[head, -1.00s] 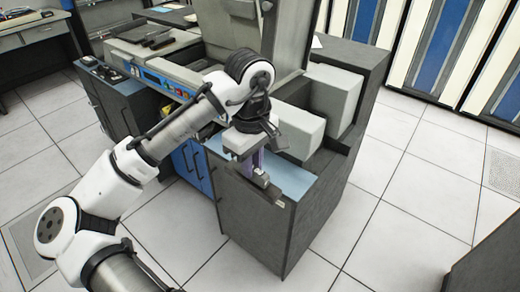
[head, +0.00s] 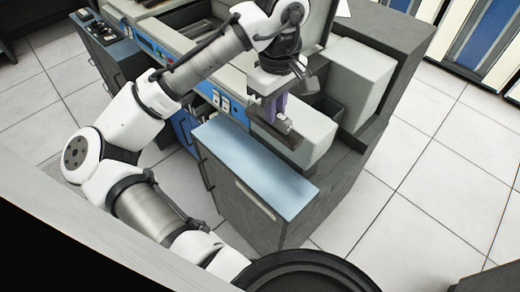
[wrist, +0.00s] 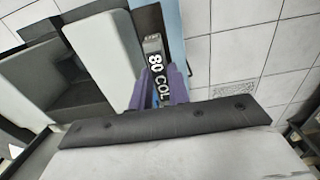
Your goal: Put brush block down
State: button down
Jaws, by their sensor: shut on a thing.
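The brush block is a dark bar with a light grey end. It shows in the head view (head: 282,129) below my gripper, and in the wrist view (wrist: 153,46), where white "80 COL" lettering runs along it. My gripper (head: 274,110) has purple fingers, which also show in the wrist view (wrist: 158,88). They are shut on the block. In the head view the block appears in front of the light grey housing, behind the pale blue top (head: 250,165) of the dark cabinet. The fingers hide part of the block, and its exact height is hard to tell.
The pale blue top is bare. Light grey housings (head: 360,80) rise beside and behind the block. A machine panel with blue trim (head: 222,103) lies to the left. White floor tiles (head: 430,165) are open at the right.

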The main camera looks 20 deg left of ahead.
aim_at(274, 132)
notch_tip(274, 132, down, 20)
jog(key=shift+s+r, duration=0.1)
jog(key=shift+r, duration=0.15)
jog(key=shift+f, duration=0.1)
jog(key=c, duration=1.3)
grip_release()
jog(key=shift+b, duration=0.3)
jog(key=shift+c, duration=0.2)
notch_tip(274, 132, up, 12)
jog(key=shift+r, duration=0.15)
